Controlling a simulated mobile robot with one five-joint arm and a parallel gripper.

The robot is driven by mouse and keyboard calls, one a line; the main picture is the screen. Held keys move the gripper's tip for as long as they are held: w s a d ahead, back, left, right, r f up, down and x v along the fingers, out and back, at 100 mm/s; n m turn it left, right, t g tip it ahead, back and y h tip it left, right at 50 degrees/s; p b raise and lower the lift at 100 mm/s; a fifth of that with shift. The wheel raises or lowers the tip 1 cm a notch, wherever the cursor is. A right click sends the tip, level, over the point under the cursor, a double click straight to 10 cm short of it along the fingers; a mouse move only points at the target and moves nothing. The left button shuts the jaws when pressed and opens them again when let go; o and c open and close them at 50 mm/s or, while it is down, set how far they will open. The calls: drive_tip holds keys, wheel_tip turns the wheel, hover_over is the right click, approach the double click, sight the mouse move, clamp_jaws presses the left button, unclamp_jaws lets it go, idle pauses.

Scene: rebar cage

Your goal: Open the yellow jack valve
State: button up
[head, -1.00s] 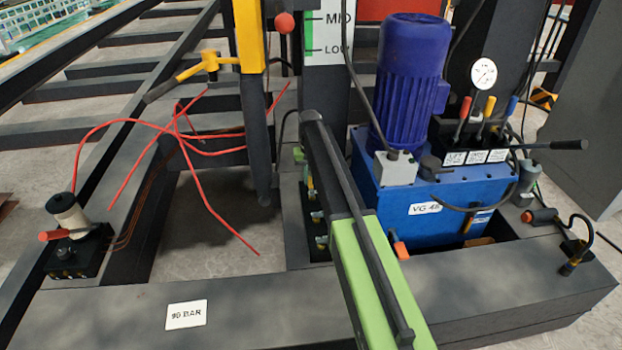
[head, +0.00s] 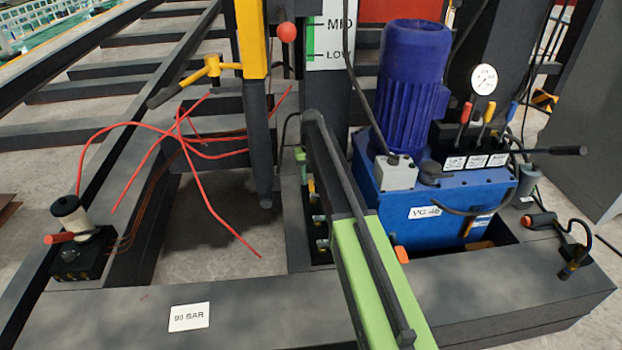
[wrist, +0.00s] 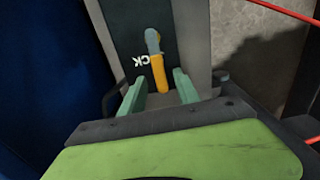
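The yellow jack valve (wrist: 159,72) shows in the wrist view as a yellow lever with a grey hub, on a dark panel with a partly visible white label ending in "CK". My gripper (wrist: 158,92) is open, its two green fingers apart on either side of the lever's free end. I cannot tell whether they touch it. In the head view the yellow valve (head: 311,187) is small in a row of valves on the dark block, left of my green arm. My gripper there is mostly hidden behind my arm; one green fingertip (head: 299,155) shows.
A blue pump unit (head: 432,205) with a motor stands right of my arm. Red hoses (head: 190,150) spread on the left. Other valve levers (head: 320,230) sit nearer on the same block. In the wrist view a blue surface (wrist: 45,80) lies close on the left.

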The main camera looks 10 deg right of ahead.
sight(311, 186)
wheel_tip(311, 186, up, 16)
drive_tip(key=p, duration=1.4)
drive_tip(key=shift+f, duration=0.2)
drive_tip(key=s+d, duration=0.2)
drive_tip(key=s, duration=1.5)
drive_tip(key=s+d, duration=0.3)
drive_tip(key=s, duration=1.4)
wheel_tip(311, 186, up, 28)
drive_tip(key=p, duration=2.8)
drive_tip(key=shift+w+a, duration=0.3)
drive_tip(key=shift+w, duration=0.15)
